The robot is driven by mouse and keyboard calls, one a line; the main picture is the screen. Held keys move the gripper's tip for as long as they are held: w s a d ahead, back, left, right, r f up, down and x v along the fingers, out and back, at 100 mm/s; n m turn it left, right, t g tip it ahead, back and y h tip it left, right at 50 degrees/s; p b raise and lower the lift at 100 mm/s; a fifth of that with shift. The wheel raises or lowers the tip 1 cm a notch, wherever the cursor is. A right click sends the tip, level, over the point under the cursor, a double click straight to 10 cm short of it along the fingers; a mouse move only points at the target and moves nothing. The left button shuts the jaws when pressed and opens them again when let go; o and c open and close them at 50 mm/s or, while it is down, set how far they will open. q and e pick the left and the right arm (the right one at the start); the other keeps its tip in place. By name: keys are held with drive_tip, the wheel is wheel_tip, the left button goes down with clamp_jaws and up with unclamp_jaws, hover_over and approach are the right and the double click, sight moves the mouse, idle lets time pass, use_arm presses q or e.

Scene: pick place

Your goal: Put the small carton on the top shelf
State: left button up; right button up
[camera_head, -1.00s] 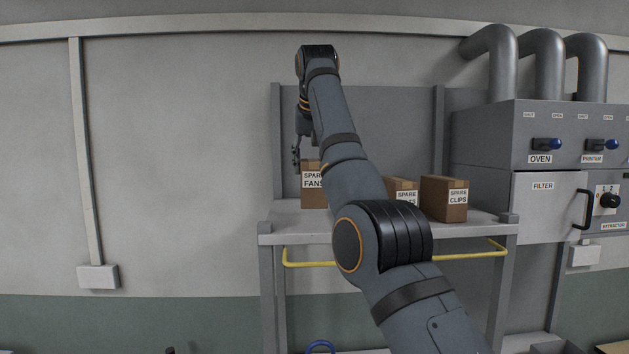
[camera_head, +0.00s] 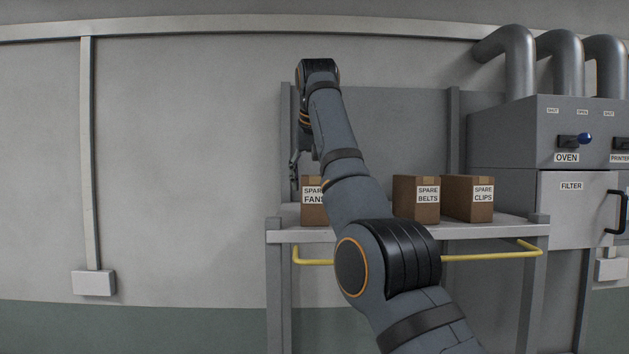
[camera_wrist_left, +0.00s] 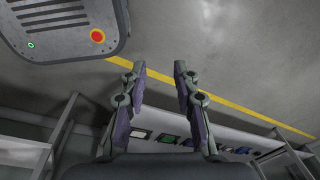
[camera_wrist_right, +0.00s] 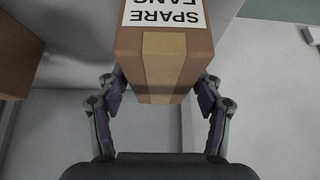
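A small brown carton labelled SPARE FANS (camera_head: 312,204) is at the left end of the top shelf (camera_head: 470,230), its bottom at or just above the surface; I cannot tell which. My arm hides its right side. My right gripper (camera_head: 295,172) is at its left side in the head view. In the right wrist view the fingers (camera_wrist_right: 160,88) are against both sides of the carton (camera_wrist_right: 165,55), shut on it. My left gripper (camera_wrist_left: 160,75) is open and empty over the floor, outside the head view.
Cartons labelled SPARE BELTS (camera_head: 416,200) and SPARE CLIPS (camera_head: 468,198) stand to the right on the shelf. A yellow rail (camera_head: 490,256) runs along its front. A grey oven and filter unit (camera_head: 550,150) stands at the right.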

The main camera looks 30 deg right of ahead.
drive_tip(key=shift+o, duration=0.4)
drive_tip(key=shift+d, duration=0.2)
drive_tip(key=shift+s+r, duration=0.1)
drive_tip(key=shift+a+r+p, duration=0.15)
drive_tip(key=shift+r+p, duration=0.25)
use_arm(q)
drive_tip(key=r+p, duration=0.1)
drive_tip(key=w+r+p, duration=0.1)
drive_tip(key=r, duration=0.1)
drive_tip(key=d+r+p, duration=0.1)
drive_tip(key=shift+w+r+p, duration=0.15)
drive_tip(key=shift+r+p, duration=0.15)
drive_tip(key=shift+p, duration=0.05)
use_arm(e)
drive_tip(key=v, duration=1.1)
drive_tip(key=shift+s+a+r, duration=0.15)
drive_tip(key=shift+s+r, duration=0.05)
drive_tip(key=shift+r, duration=0.05)
drive_tip(key=shift+w+f, duration=0.1)
